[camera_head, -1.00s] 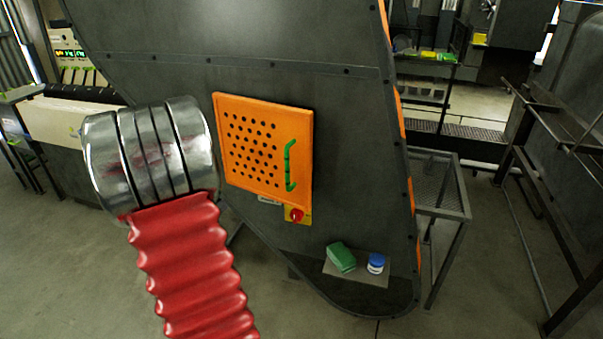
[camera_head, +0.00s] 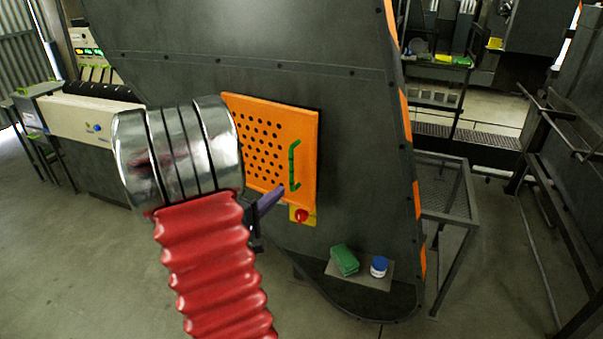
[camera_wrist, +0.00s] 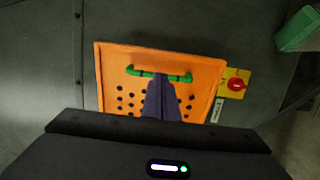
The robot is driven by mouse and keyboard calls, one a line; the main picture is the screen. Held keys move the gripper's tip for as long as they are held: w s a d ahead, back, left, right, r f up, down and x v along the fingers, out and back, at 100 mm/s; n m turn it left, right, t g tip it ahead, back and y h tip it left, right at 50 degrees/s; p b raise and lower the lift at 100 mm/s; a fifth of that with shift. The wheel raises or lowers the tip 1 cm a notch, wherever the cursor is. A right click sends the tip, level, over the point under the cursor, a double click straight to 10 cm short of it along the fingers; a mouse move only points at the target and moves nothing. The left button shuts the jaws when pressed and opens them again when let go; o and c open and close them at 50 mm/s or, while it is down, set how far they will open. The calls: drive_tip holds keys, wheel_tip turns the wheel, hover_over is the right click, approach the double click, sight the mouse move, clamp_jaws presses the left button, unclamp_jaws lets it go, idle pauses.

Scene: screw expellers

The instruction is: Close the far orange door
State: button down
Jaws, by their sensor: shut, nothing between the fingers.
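The orange door (camera_head: 262,150) is a perforated panel on the dark grey machine, with a green bar handle (camera_head: 294,164). It also fills the middle of the wrist view (camera_wrist: 115,75), where its handle (camera_wrist: 140,71) lies across near its top edge. The door looks nearly flush with the machine; I cannot tell whether it stands slightly ajar. My gripper (camera_head: 276,196) shows as a purple finger at the door's lower edge, left of and below the handle. In the wrist view my gripper (camera_wrist: 160,84) is shut and empty, its tips just below the handle; contact is unclear.
A red knob on a yellow plate (camera_head: 302,215) sits just below the door. A green block (camera_head: 344,259) and a blue-lidded jar (camera_head: 379,266) rest on the machine's low ledge. A mesh-topped metal stand (camera_head: 445,190) is at right. Open floor lies at lower left.

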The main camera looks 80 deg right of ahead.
sight(307, 165)
drive_tip(key=shift+d, duration=0.1)
drive_tip(key=x, duration=1.4)
drive_tip(key=shift+w, duration=0.1)
drive_tip(key=shift+w, duration=0.1)
